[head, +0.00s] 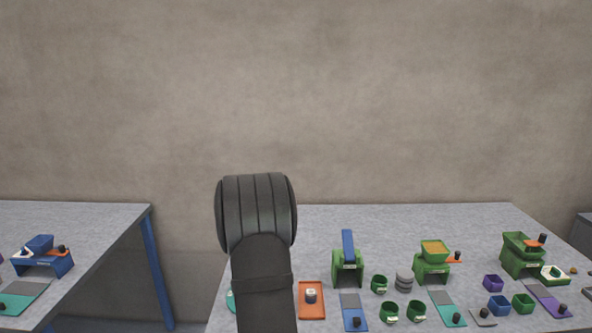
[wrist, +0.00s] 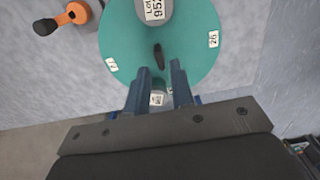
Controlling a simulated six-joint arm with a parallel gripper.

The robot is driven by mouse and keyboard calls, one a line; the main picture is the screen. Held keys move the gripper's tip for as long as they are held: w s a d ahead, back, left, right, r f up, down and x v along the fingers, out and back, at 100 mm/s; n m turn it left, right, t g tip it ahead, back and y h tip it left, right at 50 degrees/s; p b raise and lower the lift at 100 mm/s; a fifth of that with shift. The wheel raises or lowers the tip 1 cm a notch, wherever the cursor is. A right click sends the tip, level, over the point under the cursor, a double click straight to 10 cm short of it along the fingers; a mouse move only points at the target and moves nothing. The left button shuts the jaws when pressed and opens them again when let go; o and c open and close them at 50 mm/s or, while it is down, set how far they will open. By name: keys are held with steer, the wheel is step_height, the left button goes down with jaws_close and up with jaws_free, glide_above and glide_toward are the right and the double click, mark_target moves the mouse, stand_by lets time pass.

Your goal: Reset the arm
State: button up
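My gripper (wrist: 160,84) shows in the wrist view, its two blue-grey fingers apart with a gap between them. It points down over a round teal disc (wrist: 194,64) with white number labels. A small dark elongated thing (wrist: 158,56) shows on the disc just beyond the fingertips. I see nothing clearly held between the fingers. In the head view a dark arm link of mine stands in front of the table and hides the gripper; only a sliver of the teal disc (head: 231,301) shows beside it.
A grey labelled cylinder (wrist: 153,10) stands on the disc. An orange-and-black handled thing (wrist: 75,14) lies nearby. On the grey table (head: 310,222) are an orange tray (head: 301,312), green stands (head: 432,268), several small cups and coloured mats. A second table (head: 85,222) stands left, across a gap.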

step_height(320, 180, down, 2)
steer(key=shift+f, duration=0.2)
steer(key=shift+m, duration=0.7)
